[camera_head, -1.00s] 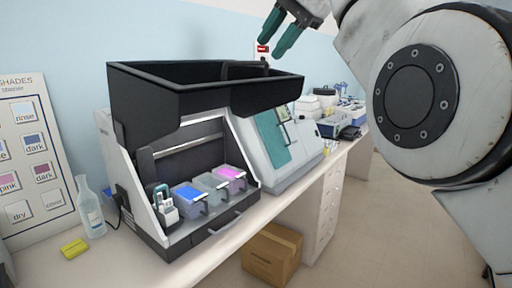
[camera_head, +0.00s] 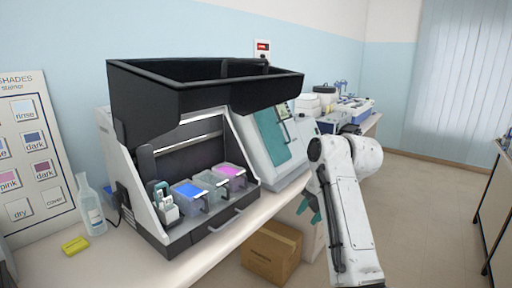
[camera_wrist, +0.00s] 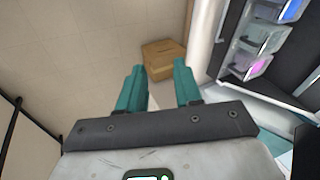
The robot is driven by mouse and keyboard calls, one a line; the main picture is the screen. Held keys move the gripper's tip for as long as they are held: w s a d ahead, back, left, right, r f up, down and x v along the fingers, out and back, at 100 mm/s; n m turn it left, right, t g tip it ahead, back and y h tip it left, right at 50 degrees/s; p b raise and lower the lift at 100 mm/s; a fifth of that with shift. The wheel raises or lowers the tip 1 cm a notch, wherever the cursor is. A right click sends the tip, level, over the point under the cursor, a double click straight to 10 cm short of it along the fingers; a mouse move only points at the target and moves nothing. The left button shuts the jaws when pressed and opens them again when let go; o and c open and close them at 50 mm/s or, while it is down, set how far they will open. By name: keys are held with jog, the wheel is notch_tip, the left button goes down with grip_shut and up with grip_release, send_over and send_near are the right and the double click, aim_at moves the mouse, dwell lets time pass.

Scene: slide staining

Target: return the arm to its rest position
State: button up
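My gripper (camera_head: 309,206) hangs low in front of the bench, right of the stainer, in the head view. In the wrist view my gripper (camera_wrist: 158,68) shows two teal fingers, spread apart with nothing between them. My arm is folded down beside the bench's front edge, and its lower part leaves the bottom of the head view. The stainer (camera_head: 205,100), with its black raised lid, stands on the bench to the left, apart from my gripper. Its blue tray (camera_head: 189,190) and pink tray (camera_head: 229,170) sit inside.
A cardboard box (camera_head: 271,252) lies on the floor by the bench and also shows in the wrist view (camera_wrist: 163,60). A bottle (camera_head: 91,208) and a yellow block (camera_head: 75,245) stand on the bench at left. The floor (camera_head: 430,215) at right is open.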

jog(key=s+d+f+n+g+h, duration=0.1)
jog(key=s+d+f, duration=0.3)
jog(key=s+f, duration=0.7)
jog(key=s+d+f+n+h, duration=0.1)
jog(key=s+d+f, duration=0.4)
jog(key=s+f, duration=0.65)
jog(key=s+d+f+n, duration=0.1)
jog(key=s+f, duration=0.1)
jog(key=s, duration=0.7)
jog(key=s+d+f+n+g+h, duration=0.1)
jog(key=s+d+f, duration=0.1)
jog(key=s, duration=0.7)
jog(key=s+d+f+g, duration=0.1)
jog(key=s+f, duration=0.1)
jog(key=s, duration=0.6)
jog(key=shift+s+d+f+n+h, duration=0.35)
jog(key=shift+s+f+n+h, duration=0.05)
